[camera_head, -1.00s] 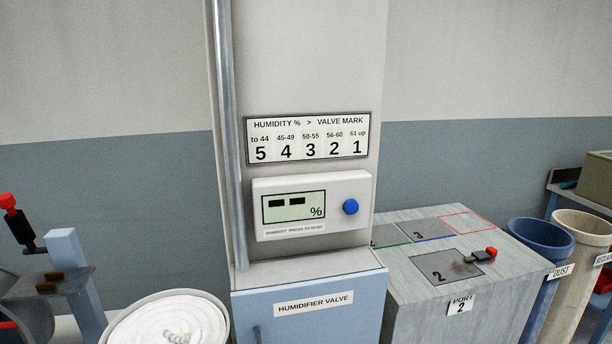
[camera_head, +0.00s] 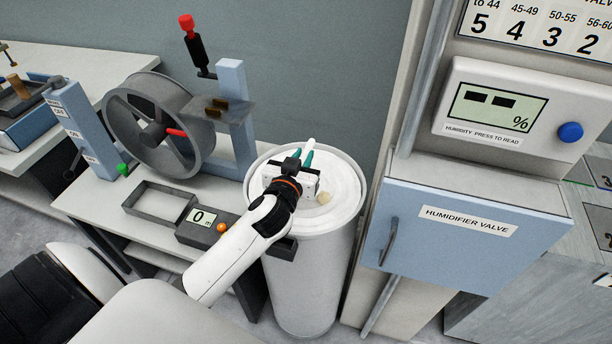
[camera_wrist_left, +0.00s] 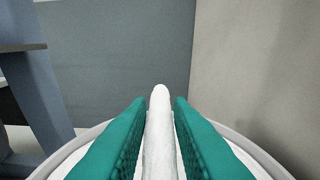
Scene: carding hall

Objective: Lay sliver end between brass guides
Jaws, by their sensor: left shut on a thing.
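My left gripper (camera_head: 304,160) is over the tall white can (camera_head: 308,270), its green fingers shut on the white sliver end (camera_head: 311,144). In the left wrist view the sliver end (camera_wrist_left: 159,130) lies between the two green fingers, with its rounded tip pointing away past them. More coiled sliver (camera_head: 345,190) fills the can's top beneath the gripper. The brass guides (camera_head: 216,108) are small brown blocks on a grey plate beside the large wheel, left of and behind the gripper. My right gripper is not in view.
A grey wheel (camera_head: 165,128) stands on the table beside a blue-grey post (camera_head: 236,85). A counter reading 0 (camera_head: 205,225) and an empty grey tray (camera_head: 160,202) sit in front. The humidifier valve cabinet (camera_head: 470,235) stands close to the can's right.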

